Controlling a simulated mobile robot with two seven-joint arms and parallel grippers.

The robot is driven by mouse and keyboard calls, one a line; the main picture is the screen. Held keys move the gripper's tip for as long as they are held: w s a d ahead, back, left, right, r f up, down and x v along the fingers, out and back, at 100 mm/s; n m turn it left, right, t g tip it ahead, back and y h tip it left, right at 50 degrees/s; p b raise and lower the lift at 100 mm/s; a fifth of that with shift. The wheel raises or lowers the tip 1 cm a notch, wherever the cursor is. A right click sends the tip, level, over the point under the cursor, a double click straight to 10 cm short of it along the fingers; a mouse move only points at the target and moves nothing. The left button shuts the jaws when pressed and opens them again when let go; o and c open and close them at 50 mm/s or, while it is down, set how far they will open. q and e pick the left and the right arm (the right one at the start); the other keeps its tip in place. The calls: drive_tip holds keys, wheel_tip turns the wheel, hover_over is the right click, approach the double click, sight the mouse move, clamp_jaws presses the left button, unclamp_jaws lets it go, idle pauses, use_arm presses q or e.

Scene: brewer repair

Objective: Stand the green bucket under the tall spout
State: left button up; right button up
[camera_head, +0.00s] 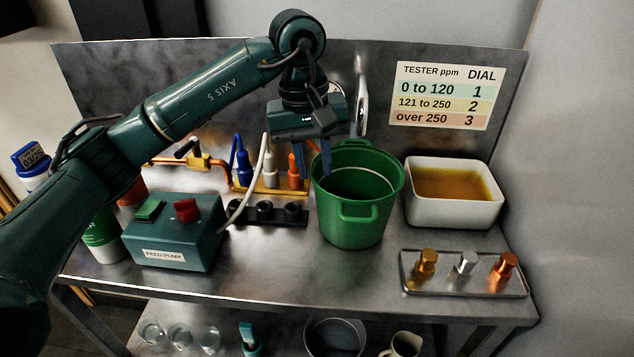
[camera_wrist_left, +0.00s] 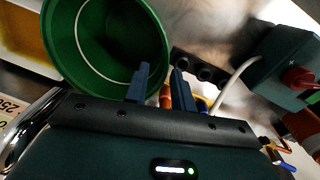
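The green bucket (camera_head: 362,225) stands upright and looks empty on the metal bench, right of centre. It also shows in the left wrist view (camera_wrist_left: 88,75). A chrome spout (camera_head: 361,98) rises behind it at the back panel, partly hidden by my gripper; a chrome pipe shows in the wrist view (camera_wrist_left: 30,128). I cannot tell whether the spout's outlet is over the bucket's mouth. My left gripper (camera_head: 312,172) points down at the bucket's left rim. Its fingers are apart, one over the bucket's mouth, the other outside the rim. My right gripper is not in view.
The feed pump box (camera_head: 172,232) and a black socket strip (camera_head: 264,212) lie left of the bucket. A white tub of amber liquid (camera_head: 453,215) stands to its right. A tray (camera_head: 410,288) with three metal fittings lies front right. Bare bench lies in front of the bucket.

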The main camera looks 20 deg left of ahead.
use_arm(q)
wheel_tip(320, 180, up, 6)
drive_tip(key=shift+s+a, duration=0.15)
drive_tip(key=shift+a, duration=0.15)
idle(0.3)
